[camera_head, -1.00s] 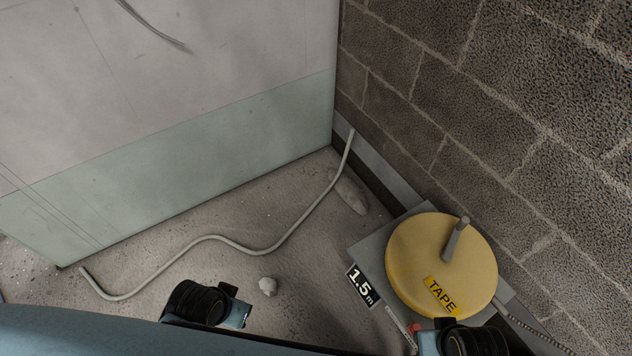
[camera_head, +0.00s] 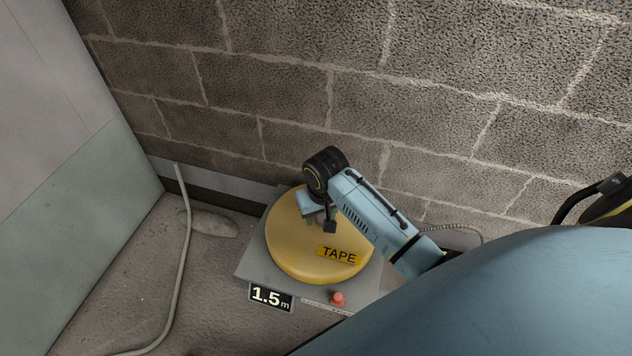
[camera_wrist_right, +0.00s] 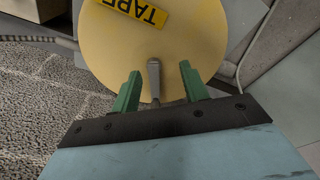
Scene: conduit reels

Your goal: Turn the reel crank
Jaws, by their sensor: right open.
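The yellow reel (camera_head: 290,245), labelled TAPE, sits on a grey base plate (camera_head: 256,262) against the block wall. My right gripper (camera_head: 318,219) is over the top of the reel in the head view. In the right wrist view the reel (camera_wrist_right: 190,40) fills the upper middle. The grey crank handle (camera_wrist_right: 153,78) stands up from it, between the two green fingers of my right gripper (camera_wrist_right: 160,88). The fingers are open, with a gap on each side of the handle. In the head view my gripper hides the handle. My left gripper is not in view.
A pale conduit (camera_head: 184,240) lies on the floor to the left. The block wall (camera_head: 240,90) rises close behind the reel. A cable (camera_head: 462,228) runs right.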

